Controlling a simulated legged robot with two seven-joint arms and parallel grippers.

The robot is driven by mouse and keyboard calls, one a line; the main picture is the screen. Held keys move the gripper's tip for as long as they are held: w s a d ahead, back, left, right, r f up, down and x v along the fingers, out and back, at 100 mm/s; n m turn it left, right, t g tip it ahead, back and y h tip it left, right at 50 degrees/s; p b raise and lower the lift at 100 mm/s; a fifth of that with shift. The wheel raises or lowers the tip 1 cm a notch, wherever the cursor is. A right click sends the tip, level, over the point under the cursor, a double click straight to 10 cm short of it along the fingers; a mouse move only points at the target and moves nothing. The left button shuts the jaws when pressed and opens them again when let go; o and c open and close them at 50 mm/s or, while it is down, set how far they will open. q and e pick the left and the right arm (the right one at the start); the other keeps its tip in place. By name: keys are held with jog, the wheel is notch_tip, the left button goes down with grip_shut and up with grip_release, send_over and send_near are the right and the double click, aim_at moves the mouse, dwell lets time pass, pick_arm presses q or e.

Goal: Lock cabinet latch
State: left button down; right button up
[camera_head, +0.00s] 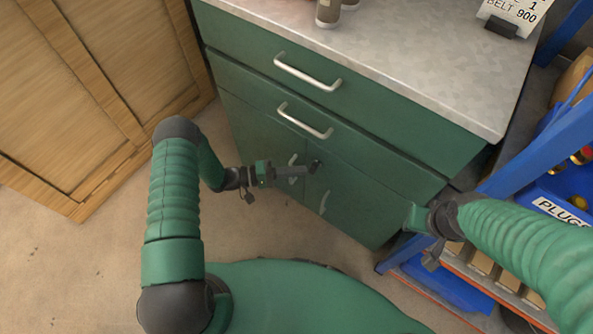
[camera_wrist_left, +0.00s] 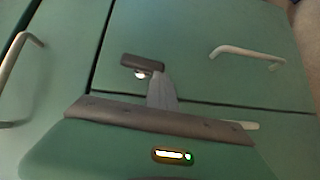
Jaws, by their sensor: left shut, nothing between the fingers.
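The green cabinet (camera_head: 345,195) has two lower doors with upright pale handles. The small dark latch (camera_head: 316,163) sits near the top of the seam between these doors. In the left wrist view the latch (camera_wrist_left: 142,62) is a dark bar with a shiny metal part below it. My left gripper (camera_head: 303,170) is shut and empty, with its tip close beside the latch; I cannot tell whether they touch. Its grey fingers (camera_wrist_left: 163,90) also show in the left wrist view. My right gripper (camera_head: 417,215) is in front of the cabinet's right side, away from the latch; its fingers are unclear.
Two drawers with silver handles (camera_head: 308,72) are above the doors. A grey worktop (camera_head: 400,65) tops the cabinet. A wooden crate (camera_head: 90,90) stands at left. A blue shelf rack (camera_head: 535,140) with bins is close on the right. The floor (camera_head: 75,265) at lower left is clear.

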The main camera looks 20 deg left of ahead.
pick_arm(q)
jog(key=shift+f, duration=0.15)
dwell(0.5)
jog(key=p+v, duration=0.2)
jog(key=v, duration=1.4)
jog(key=shift+s+a, duration=0.15)
jog(key=shift+a, duration=0.2)
